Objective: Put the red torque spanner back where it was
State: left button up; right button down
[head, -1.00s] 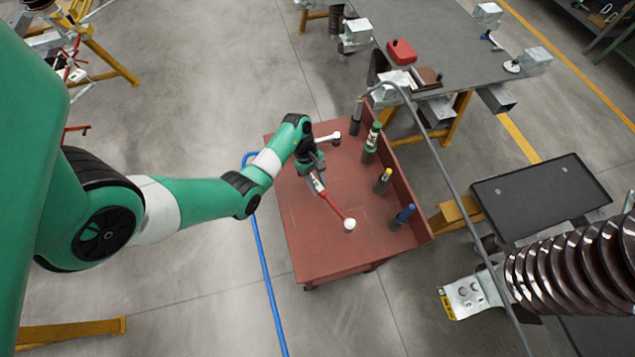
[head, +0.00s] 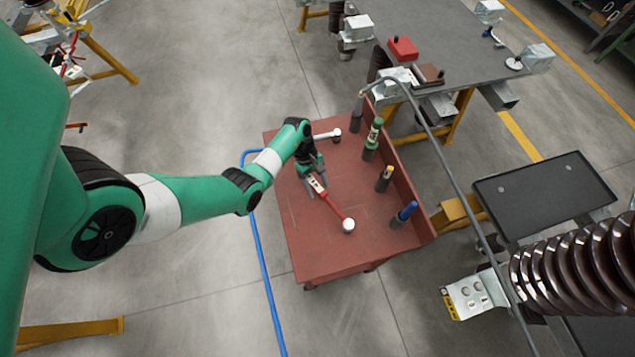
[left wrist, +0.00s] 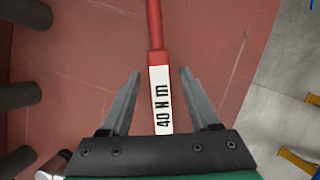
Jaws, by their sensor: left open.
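The red torque spanner (head: 330,203) lies on the red-brown trolley top (head: 310,240), its round white end toward the front right. In the left wrist view its red shaft (left wrist: 155,25) and white label (left wrist: 161,98) reading "40 N m" lie between the fingers. My left gripper (head: 314,178) is at the label end of the spanner. In the left wrist view my left gripper (left wrist: 158,85) is open, with a gap on each side of the label. My right gripper is not in view.
Another spanner with a white handle (head: 327,136) lies at the trolley's back. Several upright tools, including a green one (head: 372,138) and a blue one (head: 403,214), stand along its right side. A blue hose (head: 262,260) runs along the left. A grey bench (head: 450,40) stands behind.

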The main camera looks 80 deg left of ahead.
pick_arm(q)
jog(key=shift+r, duration=0.3)
jog(key=p+v, duration=0.3)
jog(key=v, duration=0.8)
jog(key=shift+a+r+p, duration=0.25)
jog(key=shift+r+p, duration=0.1)
jog(key=shift+s, duration=0.1)
